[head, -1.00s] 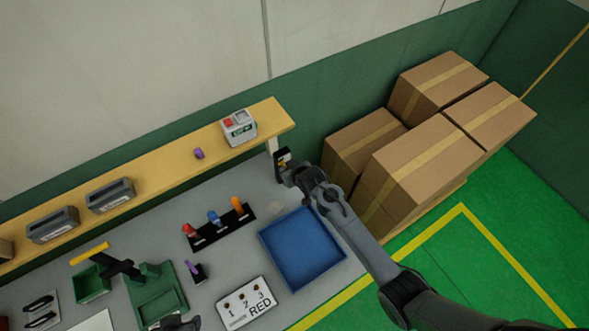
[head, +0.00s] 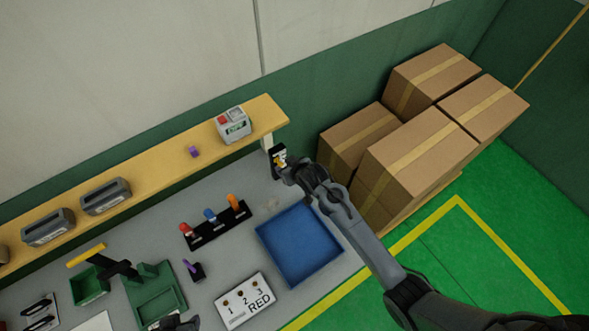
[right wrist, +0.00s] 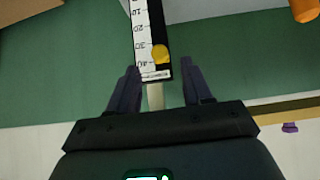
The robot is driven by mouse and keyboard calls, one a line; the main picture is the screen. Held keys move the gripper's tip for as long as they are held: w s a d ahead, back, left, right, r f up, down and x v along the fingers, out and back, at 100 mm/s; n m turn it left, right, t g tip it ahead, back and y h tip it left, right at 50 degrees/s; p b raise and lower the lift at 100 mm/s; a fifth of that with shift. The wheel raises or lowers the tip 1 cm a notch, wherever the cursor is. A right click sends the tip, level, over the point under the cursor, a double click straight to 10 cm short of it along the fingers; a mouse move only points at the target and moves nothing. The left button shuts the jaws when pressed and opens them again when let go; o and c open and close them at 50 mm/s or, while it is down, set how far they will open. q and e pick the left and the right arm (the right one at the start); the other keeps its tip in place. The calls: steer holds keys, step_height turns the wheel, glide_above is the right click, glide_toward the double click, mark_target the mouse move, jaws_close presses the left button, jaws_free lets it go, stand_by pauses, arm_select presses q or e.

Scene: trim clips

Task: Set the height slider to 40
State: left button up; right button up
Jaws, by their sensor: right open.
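The height slider (head: 276,153) is a black upright strip with a white number scale at the right end of the shelf. In the right wrist view its scale (right wrist: 140,32) shows marks up to 40, and the yellow knob (right wrist: 160,54) sits between the 30 and 40 marks. My right gripper (right wrist: 162,84) is open, its fingers apart on either side of the slider's 40 end, with nothing visibly gripped. In the head view the right gripper (head: 284,168) is close in front of the slider. A dark part, likely my left gripper (head: 175,323), shows at the bottom edge, mostly cut off.
A blue tray (head: 300,245) lies below the slider on the grey bench. A black rack (head: 216,226) with coloured pegs and a number card (head: 245,299) are left of it. A boxed device (head: 234,126) stands on the yellow shelf (head: 262,113). Cardboard boxes (head: 420,150) are stacked at right.

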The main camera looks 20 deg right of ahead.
steer(key=a+v, duration=0.1)
steer(key=v, duration=0.6)
steer(key=shift+d, duration=0.5)
steer(key=shift+s+r, duration=0.1)
steer(key=shift+s, duration=0.05)
steer(key=s+d+f+g+p, duration=0.1)
steer(key=s+f+g+p, duration=0.35)
steer(key=s, duration=1.05)
steer(key=s+d+r+h+b, duration=0.1)
steer(key=s+d+r+b, duration=0.1)
steer(key=s+r, duration=0.7)
steer(key=s, duration=0.4)
steer(key=shift+s+d+r+g, duration=0.15)
steer(key=shift+s+d+g, duration=0.05)
steer(key=shift+d+g, duration=0.15)
